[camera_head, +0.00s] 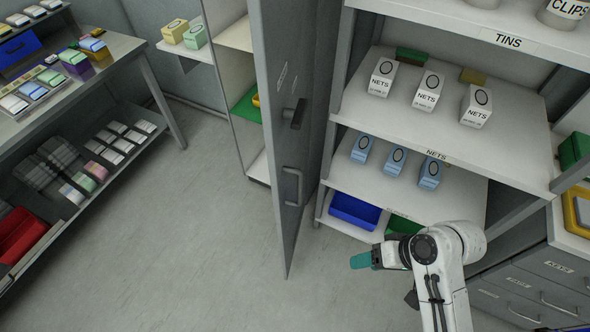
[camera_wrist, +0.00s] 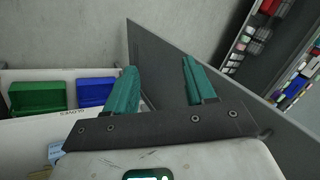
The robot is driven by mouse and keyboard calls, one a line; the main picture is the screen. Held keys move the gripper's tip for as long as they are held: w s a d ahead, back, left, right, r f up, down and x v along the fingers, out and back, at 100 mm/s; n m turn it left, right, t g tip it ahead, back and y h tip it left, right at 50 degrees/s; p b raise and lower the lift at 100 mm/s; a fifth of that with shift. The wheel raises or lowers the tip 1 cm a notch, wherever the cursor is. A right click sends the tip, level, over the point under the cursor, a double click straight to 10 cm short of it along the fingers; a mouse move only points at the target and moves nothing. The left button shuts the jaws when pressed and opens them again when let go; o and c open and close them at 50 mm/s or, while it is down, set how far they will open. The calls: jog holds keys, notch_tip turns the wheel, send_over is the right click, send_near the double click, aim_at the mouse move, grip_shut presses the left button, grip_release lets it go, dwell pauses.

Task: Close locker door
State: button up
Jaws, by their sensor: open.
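The grey locker door (camera_head: 277,140) stands open, swung out into the aisle and seen at a steep angle in the head view. It carries a dark latch (camera_head: 297,113) and a bar handle (camera_head: 293,187). The pale locker interior (camera_head: 229,70) shows to its left, with a green item inside. My gripper (camera_head: 362,261) has teal fingers and is right of the door's lower part, apart from it in the picture. In the wrist view my gripper (camera_wrist: 160,85) is open and empty, with the door (camera_wrist: 222,92) as a grey slanted panel beyond the fingers.
A shelf unit (camera_head: 520,140) with labelled boxes stands right of the door. Its blue bin (camera_head: 354,211) and green bin are near my arm. Drawers (camera_head: 530,285) are at lower right. A workbench (camera_head: 120,48) stands at left. The floor (camera_head: 190,240) between is clear.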

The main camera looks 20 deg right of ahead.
jog(key=w+r+t+y+b, duration=0.1)
jog(key=w, duration=0.2)
jog(key=w+r+m+t+y+b, duration=0.1)
jog(key=w+y, duration=0.1)
jog(key=w, duration=0.1)
jog(key=w+a+r+m+t+y+b, duration=0.1)
jog(key=w+y, duration=0.1)
jog(key=w, duration=0.1)
jog(key=shift+r, duration=0.1)
jog(key=c, duration=0.5)
jog(key=w+r+t+y, duration=0.1)
jog(key=r, duration=0.1)
jog(key=w+d+r+t+y+b, duration=0.1)
jog(key=w+r+y, duration=0.1)
jog(key=r, duration=0.1)
jog(key=w+r+m+t+y+b, duration=0.1)
jog(key=r, duration=0.1)
jog(key=shift+w+d+r+y, duration=0.25)
jog(key=shift+d+r+y, duration=0.05)
jog(key=shift+d, duration=0.1)
grip_shut()
jog(key=p, duration=0.4)
send_near(280, 170)
jog(key=x, duration=0.6)
jog(key=shift+w+a+f, duration=0.15)
jog(key=shift+w+a, duration=0.15)
